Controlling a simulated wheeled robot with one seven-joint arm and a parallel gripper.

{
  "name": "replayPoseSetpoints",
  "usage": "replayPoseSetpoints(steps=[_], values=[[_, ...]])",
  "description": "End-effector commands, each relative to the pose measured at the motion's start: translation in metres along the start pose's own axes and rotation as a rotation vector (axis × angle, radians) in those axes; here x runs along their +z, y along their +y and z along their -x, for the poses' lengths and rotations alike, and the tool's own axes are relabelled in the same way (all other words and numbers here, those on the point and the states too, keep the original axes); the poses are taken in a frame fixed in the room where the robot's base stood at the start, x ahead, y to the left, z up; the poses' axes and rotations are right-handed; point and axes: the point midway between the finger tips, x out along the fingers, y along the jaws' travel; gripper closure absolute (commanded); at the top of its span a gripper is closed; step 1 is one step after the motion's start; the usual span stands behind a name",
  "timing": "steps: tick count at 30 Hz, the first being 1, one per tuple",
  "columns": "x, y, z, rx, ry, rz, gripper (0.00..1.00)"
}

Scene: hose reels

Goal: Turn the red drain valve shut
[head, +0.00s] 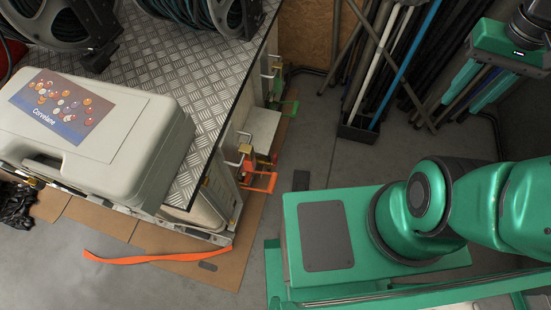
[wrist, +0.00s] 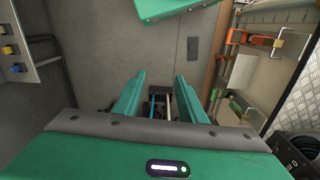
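A red valve (head: 264,160) sits low on the right side of the metal-topped bench, beside an orange bracket (head: 260,182). It is small, and I cannot tell how far its handle is turned. In the wrist view a red part (wrist: 279,43) shows at upper right, beside a pale lever and orange pieces. My gripper (head: 478,88) is at the upper right of the head view, well apart from the valve. In the wrist view my gripper (wrist: 159,82) has its two fingers spread with nothing between them.
A green handle (head: 288,107) sits farther back on the same bench side. A grey case (head: 140,120) and hose reels (head: 205,14) are on the bench. Poles (head: 385,65) lean in the back corner. Grey floor lies between bench and poles.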

Motion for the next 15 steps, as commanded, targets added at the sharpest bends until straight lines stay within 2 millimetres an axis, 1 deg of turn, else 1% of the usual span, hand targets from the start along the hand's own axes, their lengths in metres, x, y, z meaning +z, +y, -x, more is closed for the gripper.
replayPoseSetpoints(steps=[3, 8, 9, 12, 14, 15], values=[[-0.036, -0.015, -0.015, 0.017, 0.006, 0.121, 0.62], [-0.084, -0.044, -0.042, 0.028, 0.024, 0.299, 0.62], [-0.096, -0.052, -0.051, 0.029, 0.028, 0.343, 0.62], [-0.122, -0.074, -0.073, 0.028, 0.04, 0.452, 0.62], [-0.136, -0.088, -0.088, 0.025, 0.045, 0.518, 0.62], [-0.144, -0.098, -0.099, 0.022, 0.05, 0.562, 0.62]])
